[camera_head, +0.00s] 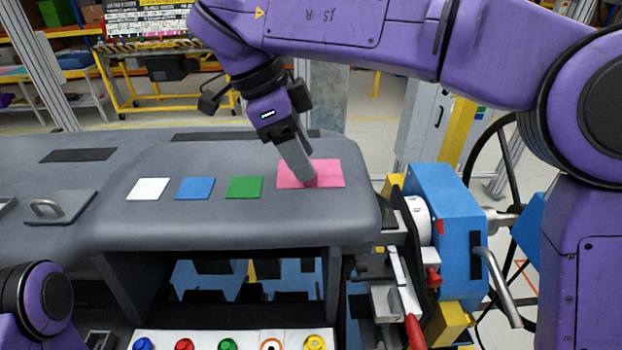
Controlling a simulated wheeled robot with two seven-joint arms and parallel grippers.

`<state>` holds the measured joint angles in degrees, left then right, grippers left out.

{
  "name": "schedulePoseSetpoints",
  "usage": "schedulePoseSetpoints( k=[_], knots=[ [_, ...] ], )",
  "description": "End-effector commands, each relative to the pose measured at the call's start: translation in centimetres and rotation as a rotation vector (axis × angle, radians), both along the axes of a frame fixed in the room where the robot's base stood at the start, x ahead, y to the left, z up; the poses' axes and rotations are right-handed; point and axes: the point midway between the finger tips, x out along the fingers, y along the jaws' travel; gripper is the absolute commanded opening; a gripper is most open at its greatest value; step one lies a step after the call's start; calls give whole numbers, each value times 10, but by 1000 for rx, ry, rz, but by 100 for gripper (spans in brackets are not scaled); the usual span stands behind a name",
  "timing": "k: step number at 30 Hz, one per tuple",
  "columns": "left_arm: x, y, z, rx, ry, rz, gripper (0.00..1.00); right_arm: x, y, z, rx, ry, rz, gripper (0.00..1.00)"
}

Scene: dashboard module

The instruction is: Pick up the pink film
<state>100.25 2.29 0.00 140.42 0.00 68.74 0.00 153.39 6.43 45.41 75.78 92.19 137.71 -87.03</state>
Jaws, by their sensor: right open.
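The pink film (328,174) is a flat rectangle lying on the right part of the grey dashboard top. My right gripper (306,177) comes down from above and its fingertips are over the left half of the film. They look touching or very near it, and nothing is seen between them. The fingers overlap in this view, so the gap between them is hidden. My left arm shows only in part at the bottom left corner, and its gripper is not in view.
A green (244,187), a blue (195,188) and a white square (148,189) lie in a row left of the film. A metal handle (46,207) stands on the left. Blue machinery (443,220) with levers is beyond the dashboard's right edge. Coloured buttons (228,344) line the bottom.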

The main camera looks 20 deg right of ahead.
Motion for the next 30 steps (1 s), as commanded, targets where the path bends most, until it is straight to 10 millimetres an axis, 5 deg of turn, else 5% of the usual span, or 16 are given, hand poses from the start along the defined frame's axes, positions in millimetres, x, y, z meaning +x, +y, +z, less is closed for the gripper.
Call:
schedulePoseSetpoints(
  k=[4, 11, 12, 17, 30],
  knots=[
    [1, 0, -6, 0, -2, 0, 43, -2, -10, -24, 1, 3, -2, 51],
    [1, 0, -5, 0, -1, 1, 43, -3, -12, -27, 0, 1, -3, 51],
    [1, 0, -5, 0, -1, 0, 43, -3, -12, -27, 0, 1, -3, 48],
    [1, 0, -6, 0, -1, 0, 43, -3, -11, -27, 0, 1, -2, 0],
    [1, 0, -3, 0, -1, 0, 43, -3, -11, -19, -1, 2, -4, 0]
  ],
)
